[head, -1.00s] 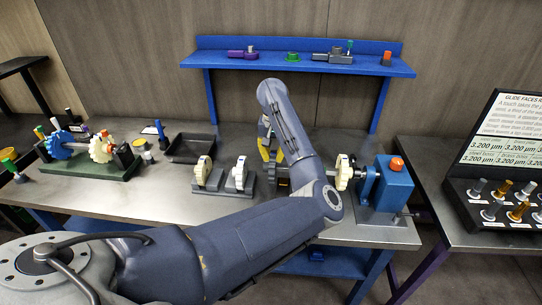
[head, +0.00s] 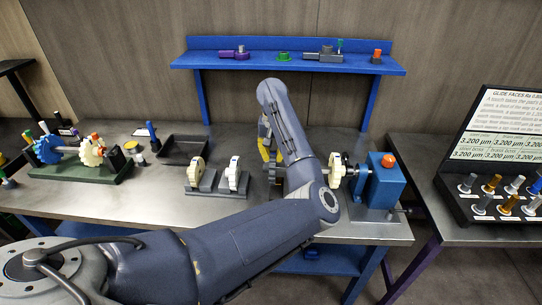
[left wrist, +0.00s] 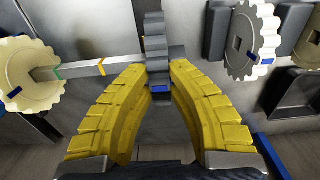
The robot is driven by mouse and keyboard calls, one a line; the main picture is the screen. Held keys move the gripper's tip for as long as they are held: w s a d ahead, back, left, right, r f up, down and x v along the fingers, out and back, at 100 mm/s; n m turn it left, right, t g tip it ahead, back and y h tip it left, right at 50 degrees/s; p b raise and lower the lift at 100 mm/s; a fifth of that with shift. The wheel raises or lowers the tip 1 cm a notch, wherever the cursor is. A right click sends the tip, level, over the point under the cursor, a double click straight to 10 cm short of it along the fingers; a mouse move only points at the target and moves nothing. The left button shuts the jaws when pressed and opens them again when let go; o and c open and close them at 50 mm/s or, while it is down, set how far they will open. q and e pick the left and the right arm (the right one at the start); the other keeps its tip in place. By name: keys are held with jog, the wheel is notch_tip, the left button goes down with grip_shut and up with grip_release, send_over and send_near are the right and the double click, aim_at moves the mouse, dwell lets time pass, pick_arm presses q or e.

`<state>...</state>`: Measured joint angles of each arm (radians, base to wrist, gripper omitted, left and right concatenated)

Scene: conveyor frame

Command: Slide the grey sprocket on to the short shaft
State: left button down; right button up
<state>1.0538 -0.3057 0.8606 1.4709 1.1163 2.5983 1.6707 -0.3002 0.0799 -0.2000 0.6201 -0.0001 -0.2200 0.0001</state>
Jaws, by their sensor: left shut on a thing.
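In the left wrist view my left gripper (left wrist: 158,95) has its yellow fingers shut on the dark grey sprocket (left wrist: 155,40), which is seen edge-on with a blue mark. The square short shaft (left wrist: 85,70), with a green and an orange band, runs from a cream sprocket (left wrist: 28,75) up to the grey sprocket. A grey piece shows past the sprocket's right side; I cannot tell whether it is shaft end or hub. In the head view the gripper (head: 264,150) and grey sprocket (head: 272,168) are partly hidden by my arm. My right gripper is not in view.
The blue drive housing (head: 388,185) with an orange knob stands right of the cream sprocket (head: 336,172). Two pale sprockets (head: 196,172) (head: 233,175) stand in holders to the left. A black tray (head: 185,150) lies behind them. A blue shelf (head: 290,62) spans the back.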

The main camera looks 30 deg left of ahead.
pick_arm(q)
jog(key=shift+w+d, duration=1.05)
jog(key=shift+d, duration=1.15)
jog(key=shift+w+d, duration=1)
jog(key=shift+d, duration=1.15)
jog(key=shift+w+d, duration=1.05)
jog(key=shift+d, duration=1.15)
jog(key=c, duration=1.3)
grip_release()
jog(key=shift+c, duration=0.2)
notch_tip(320, 180, up, 8)
jog(key=shift+f, duration=0.25)
jog(key=shift+s, duration=0.1)
